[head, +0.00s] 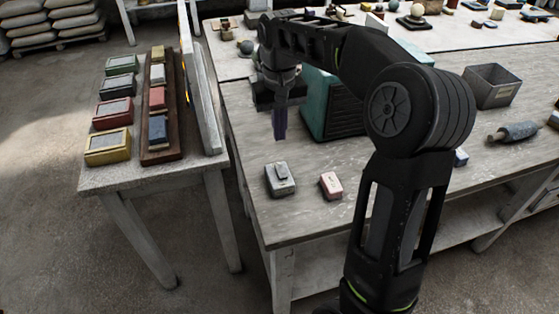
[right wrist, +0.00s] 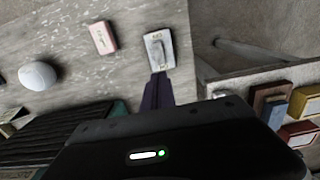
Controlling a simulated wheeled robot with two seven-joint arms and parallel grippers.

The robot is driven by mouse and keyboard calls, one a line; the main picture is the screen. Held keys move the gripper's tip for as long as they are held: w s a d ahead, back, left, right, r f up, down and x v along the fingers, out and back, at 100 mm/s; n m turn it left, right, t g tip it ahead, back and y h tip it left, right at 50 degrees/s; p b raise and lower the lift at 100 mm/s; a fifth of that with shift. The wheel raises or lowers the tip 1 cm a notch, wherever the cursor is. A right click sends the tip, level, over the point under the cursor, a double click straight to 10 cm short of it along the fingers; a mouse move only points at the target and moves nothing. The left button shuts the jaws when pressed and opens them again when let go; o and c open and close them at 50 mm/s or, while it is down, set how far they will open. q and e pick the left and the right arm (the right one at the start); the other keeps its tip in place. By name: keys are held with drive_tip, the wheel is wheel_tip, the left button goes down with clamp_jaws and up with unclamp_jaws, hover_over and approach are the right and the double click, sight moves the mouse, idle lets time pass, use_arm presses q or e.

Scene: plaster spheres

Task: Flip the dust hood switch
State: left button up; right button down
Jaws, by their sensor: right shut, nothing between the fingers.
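The dust hood switch is probably the grey box with a raised rocker (head: 280,180) near the front left corner of the workbench. It also shows in the right wrist view (right wrist: 159,50), with small lettering too blurred to read. My right gripper (head: 280,136) is shut and empty, pointing down above the bench, behind the grey switch box. In the right wrist view its fingertips (right wrist: 158,78) appear just below the box's near edge; I cannot tell whether they touch it. A pink box (head: 331,185) lies to the right of the switch. My left gripper is not in view.
A teal box with a dark slatted face (head: 333,104) stands close behind my right gripper. A side table (head: 200,178) at the left holds several coloured boxes and an upright panel. A metal bin (head: 492,86) stands at the right.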

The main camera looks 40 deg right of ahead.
sight(280, 167)
wheel_tip(280, 167, down, 9)
drive_tip(key=shift+f+p, duration=0.15)
drive_tip(key=shift+p, duration=0.4)
drive_tip(key=shift+f, duration=0.15)
drive_tip(key=shift+f, duration=0.2)
drive_tip(key=shift+s, duration=0.1)
drive_tip(key=shift+s+a+r, duration=0.25)
drive_tip(key=shift+s+r, duration=0.05)
drive_tip(key=shift+s, duration=0.25)
